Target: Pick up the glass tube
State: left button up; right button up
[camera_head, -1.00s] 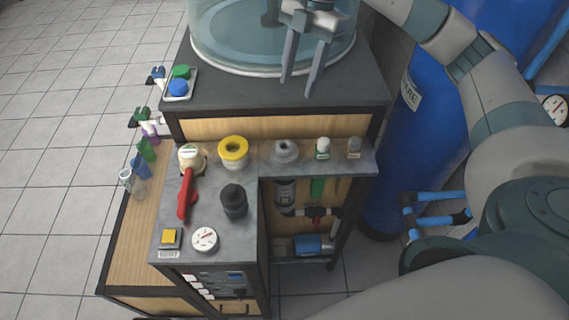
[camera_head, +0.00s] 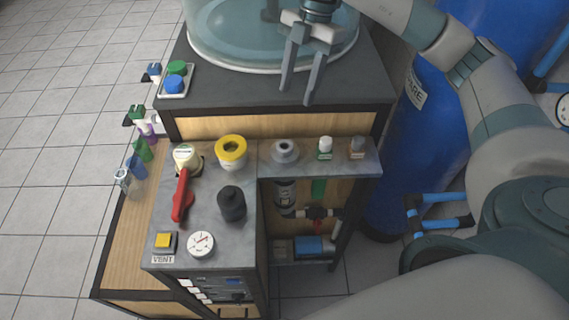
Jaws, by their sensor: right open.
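A small clear tube (camera_head: 122,179) stands at the left end of a row of coloured pieces on the wooden ledge at the left; it looks like glass. A clear bottle with a white-green cap (camera_head: 325,148) and a grey-capped one (camera_head: 357,148) stand on the right part of the grey shelf. I cannot tell for sure which of these is the glass tube. My right gripper (camera_head: 297,98) is open and empty, fingers pointing down in front of the large glass vessel (camera_head: 225,45), above the dark top. My left gripper is out of view.
The grey shelf holds a yellow ring piece (camera_head: 231,150), a grey fitting (camera_head: 285,151), a red lever (camera_head: 182,195), a black knob (camera_head: 232,203) and a gauge (camera_head: 201,244). A blue tank (camera_head: 420,130) stands at the right. Floor at left is clear.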

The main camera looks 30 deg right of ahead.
jog(key=p, duration=0.4)
send_over(289, 143)
notch_tip(289, 143, down, 9)
jog(key=shift+d+f, duration=0.1)
jog(key=shift+f, duration=0.35)
jog(key=shift+f+p, duration=0.75)
jog(key=shift+p, duration=0.1)
jog(key=p+x, duration=0.1)
jog(key=x, duration=0.2)
jog(key=shift+w+f+p, duration=0.2)
jog(key=shift+f+p, duration=0.15)
jog(key=shift+f, duration=0.05)
jog(key=c, duration=0.6)
